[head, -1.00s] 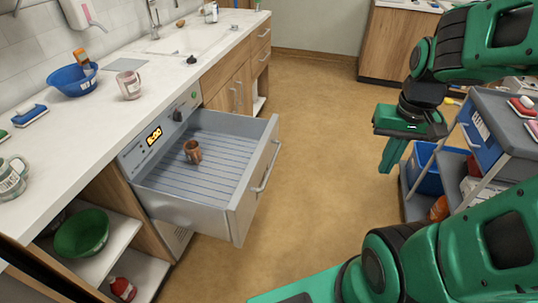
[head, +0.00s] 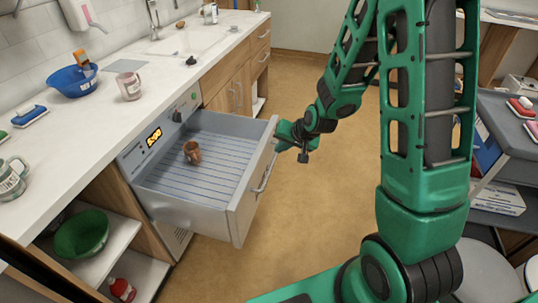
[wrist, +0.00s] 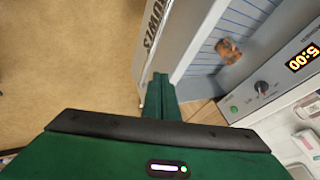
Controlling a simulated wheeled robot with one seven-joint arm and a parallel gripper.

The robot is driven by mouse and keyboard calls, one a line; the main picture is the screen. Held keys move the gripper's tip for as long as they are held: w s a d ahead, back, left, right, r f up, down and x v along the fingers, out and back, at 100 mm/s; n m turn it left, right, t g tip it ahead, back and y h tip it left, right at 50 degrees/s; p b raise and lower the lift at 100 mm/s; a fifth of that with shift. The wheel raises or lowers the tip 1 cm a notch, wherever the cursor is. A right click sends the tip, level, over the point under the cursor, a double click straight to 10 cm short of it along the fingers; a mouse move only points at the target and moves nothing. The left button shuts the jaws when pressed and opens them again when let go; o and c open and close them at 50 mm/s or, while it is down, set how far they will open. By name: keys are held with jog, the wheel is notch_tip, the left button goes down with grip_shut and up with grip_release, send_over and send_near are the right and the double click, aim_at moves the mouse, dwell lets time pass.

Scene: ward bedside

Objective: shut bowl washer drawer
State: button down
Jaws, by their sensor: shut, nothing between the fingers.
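The bowl washer drawer (head: 245,200) is pulled out from under the counter, with a grey front, a bar handle (head: 266,172) and a slatted floor. A brown mug (head: 192,152) stands inside it; the mug also shows in the wrist view (wrist: 228,50). The washer panel (head: 160,138) has a lit display and a knob. My gripper (head: 284,134) is at the drawer front's far right corner, in front of its outer face. In the wrist view my gripper's fingers (wrist: 160,82) are together and empty, close beside the drawer front. I cannot tell whether they touch it.
A green bowl (head: 82,235) sits on the open shelf below. A grey cart (head: 505,125) stands at right. The floor (head: 300,215) before the drawer is clear.

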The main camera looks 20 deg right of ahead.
send_near(265, 158)
jog(key=shift+x, duration=2.2)
jog(key=shift+w, duration=0.1)
